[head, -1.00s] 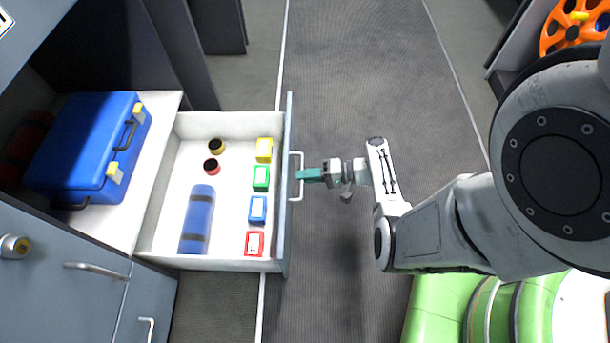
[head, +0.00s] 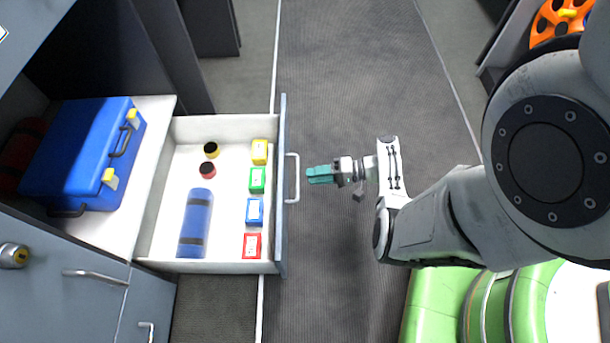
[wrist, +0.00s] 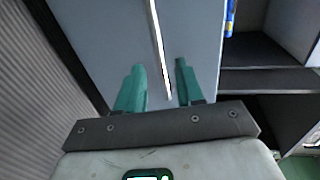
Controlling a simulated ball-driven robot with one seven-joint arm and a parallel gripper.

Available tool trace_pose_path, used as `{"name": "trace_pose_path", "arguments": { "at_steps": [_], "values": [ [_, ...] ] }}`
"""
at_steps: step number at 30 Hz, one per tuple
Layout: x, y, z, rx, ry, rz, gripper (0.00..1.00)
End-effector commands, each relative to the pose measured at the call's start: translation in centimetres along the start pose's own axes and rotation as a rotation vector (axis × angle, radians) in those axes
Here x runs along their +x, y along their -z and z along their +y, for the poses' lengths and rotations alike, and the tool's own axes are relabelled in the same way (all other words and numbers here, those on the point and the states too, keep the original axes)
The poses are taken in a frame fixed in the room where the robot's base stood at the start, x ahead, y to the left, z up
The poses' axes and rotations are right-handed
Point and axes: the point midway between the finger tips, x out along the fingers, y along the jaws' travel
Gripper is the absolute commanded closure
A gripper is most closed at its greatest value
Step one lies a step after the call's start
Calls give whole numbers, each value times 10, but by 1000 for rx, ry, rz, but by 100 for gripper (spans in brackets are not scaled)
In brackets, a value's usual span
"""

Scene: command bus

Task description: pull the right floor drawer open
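The floor drawer (head: 210,266) stands pulled out of the cabinet, with its inside in full view. Its grey front panel carries a pale bar handle (head: 293,178), which also shows in the wrist view (wrist: 158,45). My gripper (head: 308,175) is just right of the handle in the head view, with a small gap between them. In the wrist view its two teal fingers (wrist: 160,72) are apart with nothing held between them, and the handle bar lies ahead of the gap.
In the drawer are a blue roll (head: 196,222), two small round rolls and several small coloured boxes (head: 254,211). A blue case (head: 84,154) sits on the shelf at left. An orange wheel-like thing (head: 560,18) is at upper right. The aisle floor (head: 330,80) is clear.

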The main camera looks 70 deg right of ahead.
Motion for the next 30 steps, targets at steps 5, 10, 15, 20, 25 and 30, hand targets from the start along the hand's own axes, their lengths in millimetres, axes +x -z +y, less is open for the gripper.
{"name": "trace_pose_path", "arguments": {
  "at_steps": [5, 10, 15, 20, 25, 30],
  "values": [
    [-35, 1, -1, 2, 1, 4, 63],
    [-55, 0, 0, 2, 0, 3, 63],
    [-62, -1, 0, 2, 0, 0, 63],
    [-63, -1, 1, 2, 0, -1, 63],
    [-63, -1, 1, 2, 0, 0, 63],
    [-63, -1, 1, 2, 0, 0, 63]
  ]
}}
